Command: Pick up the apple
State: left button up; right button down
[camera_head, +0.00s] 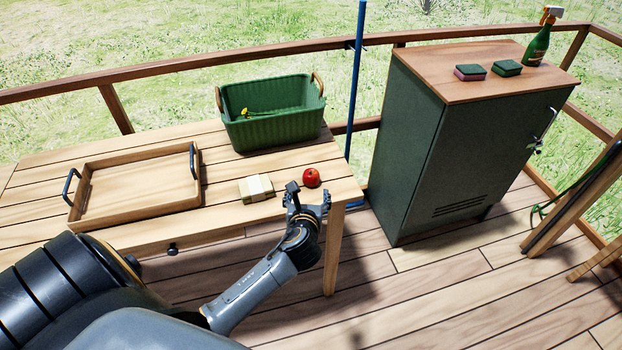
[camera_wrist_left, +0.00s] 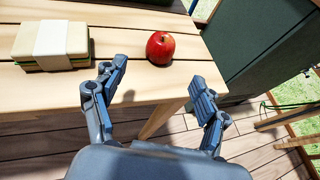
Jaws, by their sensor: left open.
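A red apple (camera_head: 312,178) sits on the wooden table (camera_head: 225,214) near its right front corner. In the left wrist view the apple (camera_wrist_left: 160,47) is beyond the fingertips, roughly between the two fingers and apart from both. My left gripper (camera_head: 308,195) is open and empty at the table's front edge, just in front of the apple. In the left wrist view the left gripper's (camera_wrist_left: 158,85) fingers are spread wide. My right gripper is not in view.
A wooden tray (camera_head: 140,207) with black handles and a green basket (camera_head: 270,133) stand on the table. A green cabinet (camera_head: 430,150) and blue pole (camera_head: 355,90) stand to the right.

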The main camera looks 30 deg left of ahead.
aim_at(311, 182)
pick_arm(q)
jog(key=x, duration=0.4)
jog(key=shift+w+a+f, duration=0.15)
jog(key=shift+w+f, duration=0.1)
jog(key=shift+w, duration=0.05)
jog(key=shift+b+x, duration=0.3)
jog(key=shift+x, duration=2.35)
jog(key=shift+f, duration=0.1)
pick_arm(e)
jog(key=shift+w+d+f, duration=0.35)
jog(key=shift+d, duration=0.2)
pick_arm(q)
jog(key=shift+c, duration=0.2)
jog(key=c, duration=1.2)
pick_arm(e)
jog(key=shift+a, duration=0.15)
